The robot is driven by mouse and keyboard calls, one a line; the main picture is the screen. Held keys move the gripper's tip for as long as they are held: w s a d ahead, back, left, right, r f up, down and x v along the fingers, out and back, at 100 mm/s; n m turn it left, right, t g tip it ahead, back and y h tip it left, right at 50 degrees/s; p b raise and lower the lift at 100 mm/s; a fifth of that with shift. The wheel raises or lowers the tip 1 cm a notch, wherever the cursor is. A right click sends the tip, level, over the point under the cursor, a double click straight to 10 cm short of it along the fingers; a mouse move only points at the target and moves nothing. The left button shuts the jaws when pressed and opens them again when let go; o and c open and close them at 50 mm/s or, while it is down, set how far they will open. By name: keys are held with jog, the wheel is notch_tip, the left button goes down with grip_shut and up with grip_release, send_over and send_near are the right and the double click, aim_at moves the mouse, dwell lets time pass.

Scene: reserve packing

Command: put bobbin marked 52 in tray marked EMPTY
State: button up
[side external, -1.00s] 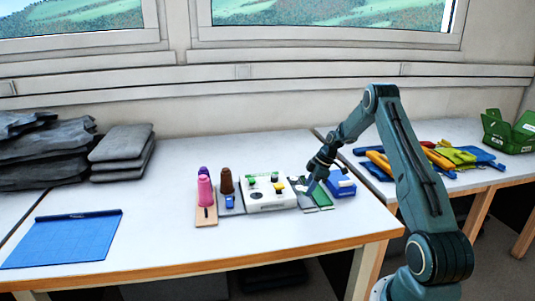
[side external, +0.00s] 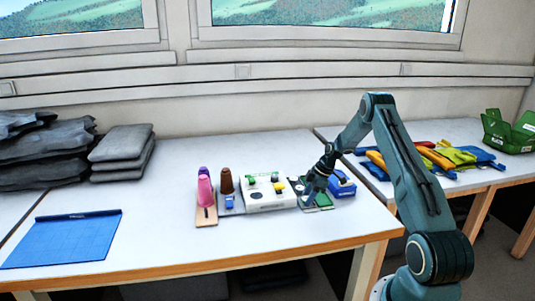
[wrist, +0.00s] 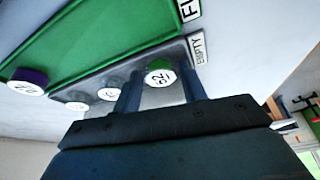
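The bobbin marked 52 (wrist: 158,74) shows in the wrist view as a white numbered end with a green edge. It lies between the tips of my gripper (wrist: 160,88), with gaps on both sides. The fingers are apart. The grey tray marked EMPTY (wrist: 178,52) lies under and around this bobbin; whether the bobbin rests in it I cannot tell. In the side view my gripper (side external: 309,199) is low over the small grey and green trays, and the bobbin is not distinguishable there.
A green tray (wrist: 105,38) with a partly visible label adjoins the grey one. A blue tray (side external: 342,184) and a white box (side external: 268,198) flank my gripper.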

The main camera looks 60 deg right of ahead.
jog(key=v, duration=1.2)
dwell(0.3)
jog(key=shift+s+r, duration=0.1)
dwell(0.3)
jog(key=a+r+m+h, duration=0.1)
jog(key=a+r, duration=0.9)
jog(key=a, duration=0.3)
jog(key=a+r+m+h, duration=0.1)
jog(key=a+r+m, duration=0.1)
jog(key=a+r, duration=0.9)
jog(key=s+a+r+m, duration=0.2)
jog(key=s+a, duration=0.6)
jog(key=a, duration=0.4)
jog(key=s+a+f+m+t, duration=0.1)
jog(key=s+a, duration=0.4)
jog(key=s, duration=0.6)
jog(key=shift+f+m+t, duration=0.4)
jog(key=shift+t, duration=0.1)
